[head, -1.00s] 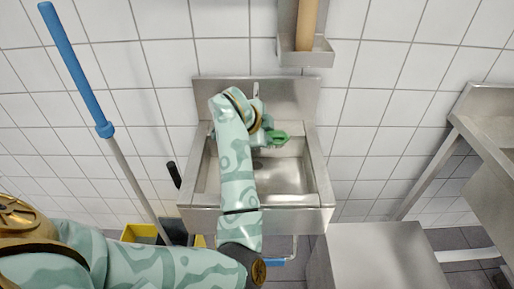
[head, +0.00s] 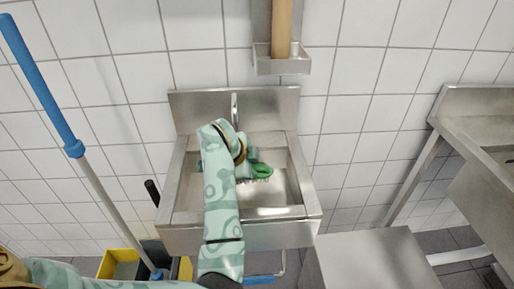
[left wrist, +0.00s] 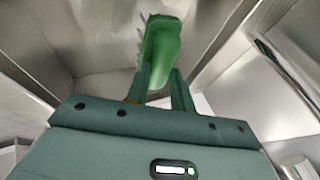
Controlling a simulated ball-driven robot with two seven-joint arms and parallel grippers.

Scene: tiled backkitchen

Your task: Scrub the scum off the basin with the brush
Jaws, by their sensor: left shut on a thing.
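The steel basin (head: 190,190) is mounted on the tiled wall, with a tap (head: 234,108) at its back. My left arm reaches over its front edge into it. My left gripper (left wrist: 158,88) is shut on the green brush (left wrist: 163,45), with the brush standing out beyond the fingers and its bristles to the left in the left wrist view. In the head view the brush (head: 262,170) shows at the right of my wrist, inside the basin outline. I cannot tell whether the bristles touch the steel. No scum can be made out. My right gripper is not in view.
A blue-handled pole (head: 45,85) leans at the left by a yellow bucket (head: 118,262). A steel holder (head: 283,65) hangs on the wall above the basin. A steel cabinet top (head: 375,262) stands at front right, and a steel counter (head: 480,110) at far right.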

